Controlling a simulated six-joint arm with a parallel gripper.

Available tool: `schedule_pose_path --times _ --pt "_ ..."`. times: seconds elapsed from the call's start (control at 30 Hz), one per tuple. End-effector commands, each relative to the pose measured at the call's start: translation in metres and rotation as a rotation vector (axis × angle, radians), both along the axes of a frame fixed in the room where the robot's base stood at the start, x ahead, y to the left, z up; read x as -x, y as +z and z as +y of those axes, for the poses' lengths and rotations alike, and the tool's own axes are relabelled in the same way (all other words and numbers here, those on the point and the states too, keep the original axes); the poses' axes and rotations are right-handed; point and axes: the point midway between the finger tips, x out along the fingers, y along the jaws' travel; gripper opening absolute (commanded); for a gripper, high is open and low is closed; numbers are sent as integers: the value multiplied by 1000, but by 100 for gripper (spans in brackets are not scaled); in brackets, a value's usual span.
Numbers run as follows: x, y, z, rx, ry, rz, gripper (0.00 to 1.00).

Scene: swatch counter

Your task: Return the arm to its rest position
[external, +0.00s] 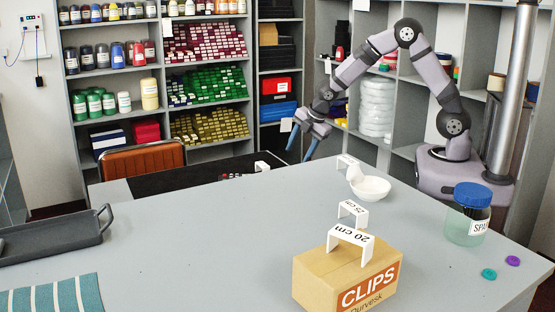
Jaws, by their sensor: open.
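My gripper (302,143) is in the upper middle of the external view, with its blue-tipped fingers apart and pointing down. It is open and nothing shows between the fingers. It hangs in the air near the far edge of the grey counter (200,250), to the left of my arm's base. My arm rises from the base at the right, bends at a high elbow and slopes down to the left. No other view is given, so the exact height of my gripper over the counter is hard to tell.
A cardboard CLIPS box (345,275) stands at the front, with a white 20 cm bracket on top. A white bowl (371,189), a blue-lidded jar (468,213), a dark tray (50,240) and a striped cloth (55,297) lie around. The middle-left counter is clear.

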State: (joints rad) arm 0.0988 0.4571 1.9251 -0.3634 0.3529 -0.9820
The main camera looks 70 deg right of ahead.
Motion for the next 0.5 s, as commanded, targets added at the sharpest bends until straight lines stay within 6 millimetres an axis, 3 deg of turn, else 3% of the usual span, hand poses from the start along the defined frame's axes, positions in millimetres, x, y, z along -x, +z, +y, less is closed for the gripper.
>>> schedule_pose_path --times 0.03,0.1,0.17,0.27,0.5 --pt "18 -1 -19 19 -38 42 53" --pt "46 1 -36 27 -113 97 53" --pt "75 5 -38 6 -213 133 53" --pt "118 14 -21 -70 -399 162 53" --pt "211 26 41 -276 -852 209 53"
